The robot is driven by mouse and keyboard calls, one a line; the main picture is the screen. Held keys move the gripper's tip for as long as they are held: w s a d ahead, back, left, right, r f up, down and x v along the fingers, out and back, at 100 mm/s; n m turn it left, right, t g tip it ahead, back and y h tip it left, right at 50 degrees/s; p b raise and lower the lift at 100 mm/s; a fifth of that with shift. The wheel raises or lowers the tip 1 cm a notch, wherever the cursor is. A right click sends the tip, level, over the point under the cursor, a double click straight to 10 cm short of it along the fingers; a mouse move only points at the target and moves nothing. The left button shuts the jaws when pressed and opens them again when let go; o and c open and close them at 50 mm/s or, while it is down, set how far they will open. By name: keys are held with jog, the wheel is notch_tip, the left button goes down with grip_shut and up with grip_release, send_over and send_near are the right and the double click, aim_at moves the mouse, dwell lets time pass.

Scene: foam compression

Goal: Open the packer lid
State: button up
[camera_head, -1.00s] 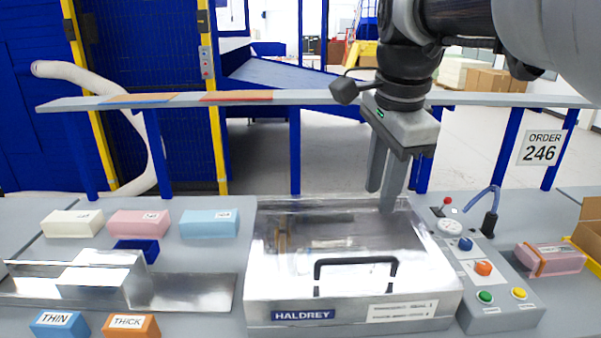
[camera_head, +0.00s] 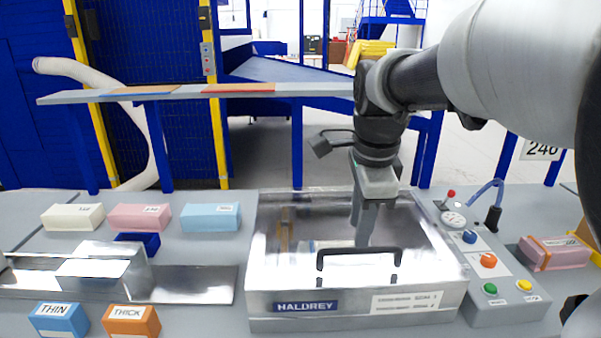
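The packer (camera_head: 360,310) is a silver metal box labelled HALDREY, in the middle of the bench. Its shiny lid (camera_head: 285,262) is down. A black bar handle (camera_head: 338,254) stands on the lid near the front edge. My gripper (camera_head: 361,236) points down just above and behind the handle, its fingertips close to the bar. The two grey fingers overlap in this view, and the gap between them is hard to judge. I cannot tell whether they touch the handle.
A control panel (camera_head: 505,300) with coloured buttons and a gauge stands right of the packer. Foam blocks, pink (camera_head: 140,217) and blue (camera_head: 211,217) among them, and a metal tray (camera_head: 200,285) lie left. A grey shelf (camera_head: 310,89) runs across behind the packer.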

aim_at(356, 251)
jog(key=f, duration=0.2)
jog(key=w+f, duration=0.1)
jog(key=f, duration=0.2)
grip_shut()
